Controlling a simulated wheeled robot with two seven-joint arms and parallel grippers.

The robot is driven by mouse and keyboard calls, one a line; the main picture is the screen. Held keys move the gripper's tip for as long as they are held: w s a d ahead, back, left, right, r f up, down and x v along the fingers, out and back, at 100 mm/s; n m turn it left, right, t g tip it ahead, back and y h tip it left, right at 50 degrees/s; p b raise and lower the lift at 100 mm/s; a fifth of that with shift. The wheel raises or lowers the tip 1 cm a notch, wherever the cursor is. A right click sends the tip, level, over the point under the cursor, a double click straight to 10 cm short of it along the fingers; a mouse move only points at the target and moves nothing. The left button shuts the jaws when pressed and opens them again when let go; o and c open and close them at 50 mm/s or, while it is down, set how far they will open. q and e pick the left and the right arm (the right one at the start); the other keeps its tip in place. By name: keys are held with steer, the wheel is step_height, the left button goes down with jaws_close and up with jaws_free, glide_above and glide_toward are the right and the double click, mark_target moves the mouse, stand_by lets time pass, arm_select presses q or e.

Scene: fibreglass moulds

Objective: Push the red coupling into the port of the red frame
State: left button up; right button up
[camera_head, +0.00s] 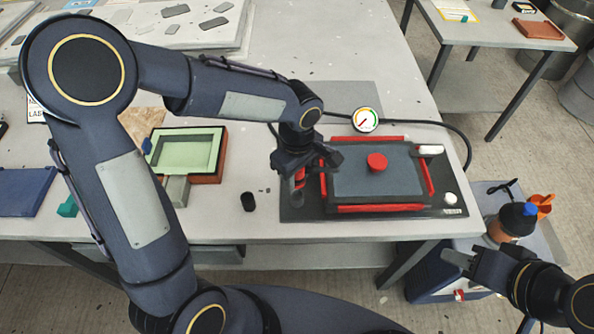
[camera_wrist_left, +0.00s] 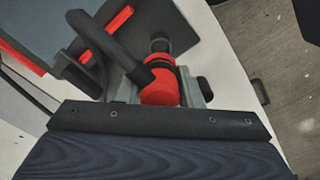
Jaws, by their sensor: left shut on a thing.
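The red frame (camera_head: 380,208) surrounds a dark grey panel with a red knob (camera_head: 377,162), on a black base on the table. My left gripper (camera_head: 300,176) is at the frame's left side, pointing down. It is shut on the red coupling (camera_wrist_left: 160,88), which lies between its fingers in the left wrist view. A dark hose curves away from the coupling there. A dark round part (camera_wrist_left: 160,45) lies just beyond the coupling; I cannot tell whether it is the port or whether they touch. My right gripper (camera_head: 458,260) is low at the right; its finger gap is unclear.
A pressure gauge (camera_head: 365,119) stands behind the frame, with a dark hose running right. A green-lined mould (camera_head: 187,152) and a small black cylinder (camera_head: 248,201) are left of it.

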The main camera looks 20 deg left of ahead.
mark_target(297, 187)
arm_select(q)
steer(key=shift+f+b, duration=1.35)
steer(key=shift+f, duration=1)
steer(key=shift+b, duration=0.65)
steer(key=shift+f+b, duration=0.65)
stand_by(0.5)
steer(key=o, duration=1.1)
steer(key=shift+r, duration=0.1)
steer(key=shift+c, duration=0.2)
steer(key=shift+r, duration=0.1)
step_height(297, 187, up, 8)
steer(key=shift+f, duration=0.2)
